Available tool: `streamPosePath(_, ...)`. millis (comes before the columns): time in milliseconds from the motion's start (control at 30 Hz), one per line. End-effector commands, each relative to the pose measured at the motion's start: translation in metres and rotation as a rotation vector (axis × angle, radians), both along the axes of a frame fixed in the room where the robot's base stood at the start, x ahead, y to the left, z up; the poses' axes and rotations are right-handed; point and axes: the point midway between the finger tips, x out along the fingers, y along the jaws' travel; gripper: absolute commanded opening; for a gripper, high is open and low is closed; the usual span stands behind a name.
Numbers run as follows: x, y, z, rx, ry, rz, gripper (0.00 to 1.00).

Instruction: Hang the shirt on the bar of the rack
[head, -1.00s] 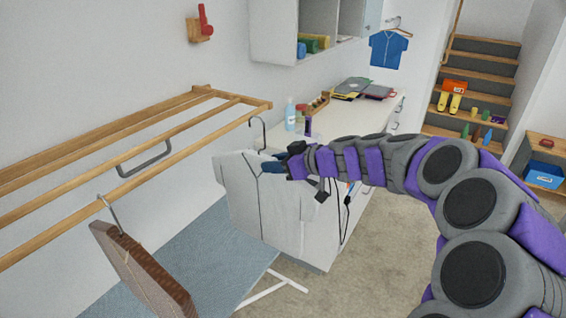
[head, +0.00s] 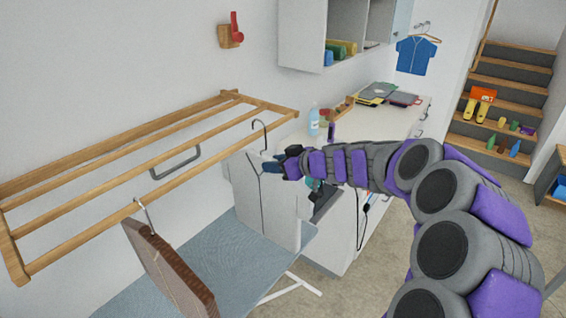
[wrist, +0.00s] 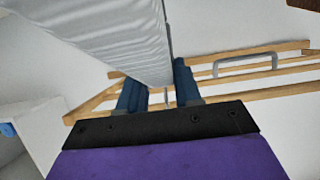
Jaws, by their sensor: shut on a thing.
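The shirt (head: 262,200) is light grey-white and hangs on a hanger with a dark hook (head: 265,132). My gripper (head: 272,164) is shut on the hanger or shirt near the top; its fingers hide the exact grip. The wooden rack (head: 120,180) on the left wall has several long bars. In the head view the hook overlaps the far right part of the front bar (head: 190,176); I cannot tell whether it is over it or in front. In the wrist view, the shirt (wrist: 105,35) extends up from my gripper (wrist: 160,88), with the rack (wrist: 270,72) behind.
A brown item (head: 168,268) hangs from the front bar nearer me. A blue-grey board (head: 225,262) lies below the shirt. A white counter (head: 385,120) stands behind my arm, with a bottle (head: 313,120).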

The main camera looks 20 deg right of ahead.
Motion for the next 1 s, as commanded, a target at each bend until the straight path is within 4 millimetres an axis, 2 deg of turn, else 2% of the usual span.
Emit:
streamPosePath(300, 0.018, 0.012, -0.001, 0.002, 0.002, 0.001, 0.00)
streamPosePath(1000, 0.017, 0.011, -0.038, 0.001, -0.001, 0.001, 0.00)
